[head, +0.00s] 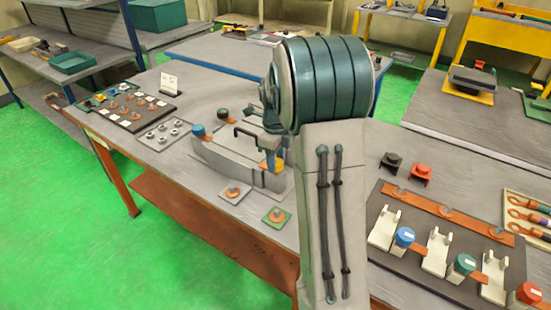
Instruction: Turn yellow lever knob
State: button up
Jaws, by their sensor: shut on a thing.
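The yellow lever knob (267,166) shows at the right end of a grey fixture (226,152) on the workbench, just left of my arm. My gripper (277,164) comes down at this knob and is shut on it. Most of the gripper and part of the knob are hidden behind my large arm link. A blue knob (198,131) stands at the left end of the fixture, and a dark green knob (223,114) stands behind it. A black handle (250,131) rises near the middle.
Flat plates with orange knobs (234,192) and (277,215) lie in front of the fixture. A tray of small parts (165,131) lies to its left. A board with blue, green and red knobs (430,248) is at the right. Black and red clips (420,174) stand behind that board.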

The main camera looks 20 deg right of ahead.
jog(key=n, duration=0.8)
jog(key=shift+n+b, duration=0.3)
jog(key=shift+n, duration=0.1)
jog(key=n, duration=0.4)
jog(key=shift+n, duration=0.3)
jog(key=n, duration=0.3)
jog(key=shift+s+f+n+b, duration=0.1)
jog(key=shift+n+b, duration=0.2)
jog(key=n, duration=0.9)
jog(key=shift+s+f, duration=0.1)
jog(key=n, duration=0.4)
jog(key=shift+n, duration=2.1)
